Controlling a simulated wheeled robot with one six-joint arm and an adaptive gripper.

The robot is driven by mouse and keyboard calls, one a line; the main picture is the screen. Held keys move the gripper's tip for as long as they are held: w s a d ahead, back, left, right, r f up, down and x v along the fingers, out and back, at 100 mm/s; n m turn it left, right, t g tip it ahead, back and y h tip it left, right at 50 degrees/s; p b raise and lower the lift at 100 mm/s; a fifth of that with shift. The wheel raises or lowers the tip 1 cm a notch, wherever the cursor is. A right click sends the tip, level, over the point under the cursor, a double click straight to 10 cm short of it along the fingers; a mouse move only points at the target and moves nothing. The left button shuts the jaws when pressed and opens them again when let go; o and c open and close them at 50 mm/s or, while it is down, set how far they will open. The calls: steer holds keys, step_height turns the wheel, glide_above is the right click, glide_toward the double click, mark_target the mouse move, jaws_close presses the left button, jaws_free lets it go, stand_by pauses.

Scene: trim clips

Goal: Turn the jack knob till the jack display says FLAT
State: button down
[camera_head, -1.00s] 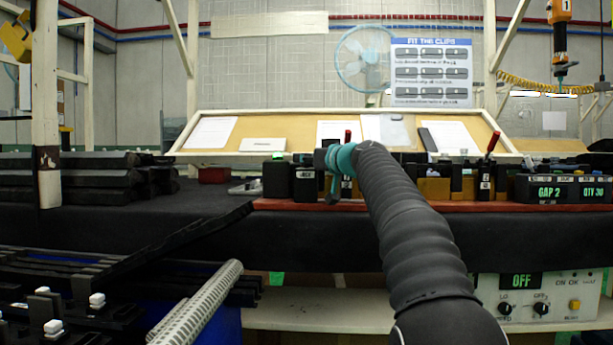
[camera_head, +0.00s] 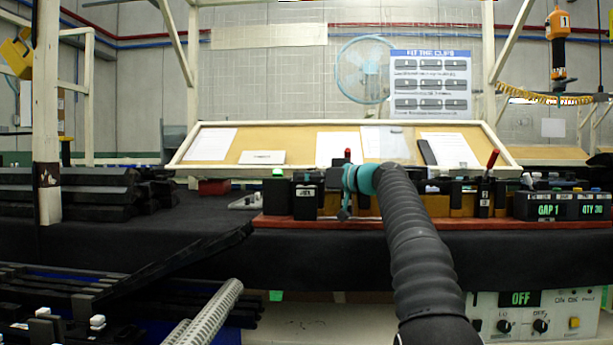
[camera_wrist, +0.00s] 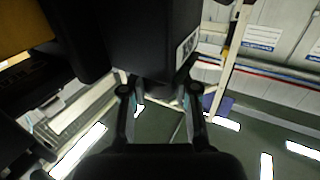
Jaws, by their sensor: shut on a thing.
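The jack display (camera_head: 548,210) at the right of the bench reads GAP 1 in green. My gripper (camera_head: 345,213) is at the dark fixture row (camera_head: 308,198) on the bench, its teal part (camera_head: 360,178) toward my arm. In the wrist view my two fingers (camera_wrist: 159,92) close on the small dark end of a dark block (camera_wrist: 150,40) with a white label. That end appears to be the jack knob (camera_wrist: 158,82); its shape is mostly hidden. In the head view my gripper and arm hide it.
A second display (camera_head: 580,210) reads QTY 30. Red-tipped levers (camera_head: 493,158) stand up from the fixtures. A red-brown board (camera_head: 280,221) runs along the bench edge. Dark trim strips (camera_head: 90,195) are stacked at left. A control box (camera_head: 520,315) reading OFF is below.

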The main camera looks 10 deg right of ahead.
steer(key=c, duration=0.9)
jaws_free()
steer(key=shift+o, duration=0.2)
steer(key=shift+s+d, duration=0.1)
steer(key=v, duration=1.2)
